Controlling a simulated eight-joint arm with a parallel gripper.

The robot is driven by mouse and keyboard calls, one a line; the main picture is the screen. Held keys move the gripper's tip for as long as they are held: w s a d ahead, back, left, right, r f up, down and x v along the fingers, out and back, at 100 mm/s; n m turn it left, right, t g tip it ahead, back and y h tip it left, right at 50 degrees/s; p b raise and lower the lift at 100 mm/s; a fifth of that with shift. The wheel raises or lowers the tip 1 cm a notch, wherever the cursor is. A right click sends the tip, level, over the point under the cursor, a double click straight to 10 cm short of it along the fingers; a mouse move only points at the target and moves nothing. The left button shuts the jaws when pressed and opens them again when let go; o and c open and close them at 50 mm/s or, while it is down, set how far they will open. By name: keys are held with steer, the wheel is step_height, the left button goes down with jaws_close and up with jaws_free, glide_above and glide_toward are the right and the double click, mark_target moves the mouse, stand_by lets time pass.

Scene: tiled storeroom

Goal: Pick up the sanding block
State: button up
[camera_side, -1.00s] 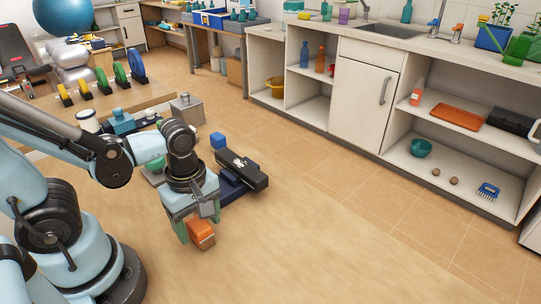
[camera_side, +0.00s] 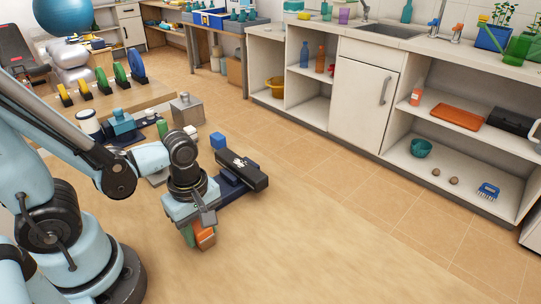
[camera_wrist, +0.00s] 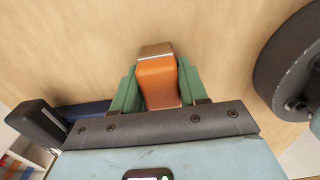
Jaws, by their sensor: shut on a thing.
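A white cabinet (camera_side: 362,101) with shelves lines the right. The floor at front right is clear.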

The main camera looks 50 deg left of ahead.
mark_target(198, 225)
steer(key=shift+c, duration=1.1)
steer(key=shift+r, duration=0.2)
steer(key=shift+r, duration=1.05)
steer(key=shift+s+d+r, duration=0.1)
steer(key=shift+r, duration=0.8)
steer(key=s+d+r, duration=0.2)
steer(key=d, duration=0.1)
steer(key=s+d+r, duration=0.2)
steer(key=d, duration=0.1)
steer(key=s+d+r, duration=0.2)
steer(key=s+d, duration=0.1)
steer(key=shift+r, duration=0.35)
